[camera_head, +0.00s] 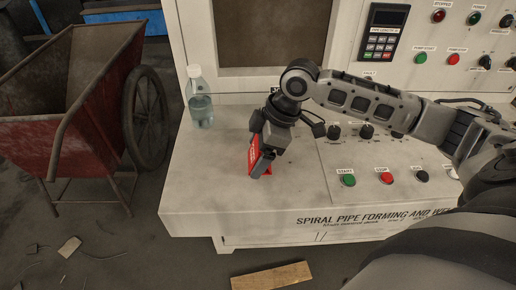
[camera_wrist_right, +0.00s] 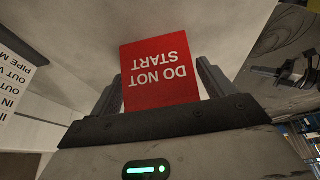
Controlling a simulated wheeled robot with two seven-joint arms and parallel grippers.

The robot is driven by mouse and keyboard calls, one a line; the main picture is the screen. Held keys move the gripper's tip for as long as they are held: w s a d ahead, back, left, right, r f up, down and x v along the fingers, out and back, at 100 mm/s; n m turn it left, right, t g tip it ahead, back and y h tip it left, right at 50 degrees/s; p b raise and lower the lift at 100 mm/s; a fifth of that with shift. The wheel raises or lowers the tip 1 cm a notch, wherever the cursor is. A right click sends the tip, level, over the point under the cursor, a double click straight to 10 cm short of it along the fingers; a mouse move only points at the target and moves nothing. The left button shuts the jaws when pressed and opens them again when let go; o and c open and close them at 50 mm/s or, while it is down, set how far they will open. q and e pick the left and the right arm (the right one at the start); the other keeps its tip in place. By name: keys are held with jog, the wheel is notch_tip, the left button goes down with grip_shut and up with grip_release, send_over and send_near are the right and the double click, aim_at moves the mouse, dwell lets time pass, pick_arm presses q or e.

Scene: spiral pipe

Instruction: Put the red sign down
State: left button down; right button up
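The red sign (camera_head: 253,157) is at my right gripper (camera_head: 262,158), over the left part of the white console top in the head view. In the right wrist view the sign (camera_wrist_right: 158,73) reads "DO NOT START", upside down, and fills the gap between the two fingers of the right gripper (camera_wrist_right: 160,88). The fingers are shut on its side edges. In the head view the gripper points down and hides part of the sign. I cannot tell whether its lower edge touches the console top (camera_head: 215,190). My left gripper is not in view.
A clear bottle (camera_head: 200,102) stands on the console, left of the sign. Knobs and buttons, including a green START button (camera_head: 347,180), lie to the right. A red cart (camera_head: 50,110) stands on the floor at left. The console top left of and in front of the sign is bare.

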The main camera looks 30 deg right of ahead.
jog(key=shift+r, duration=0.15)
jog(key=v, duration=1.2)
dwell(0.3)
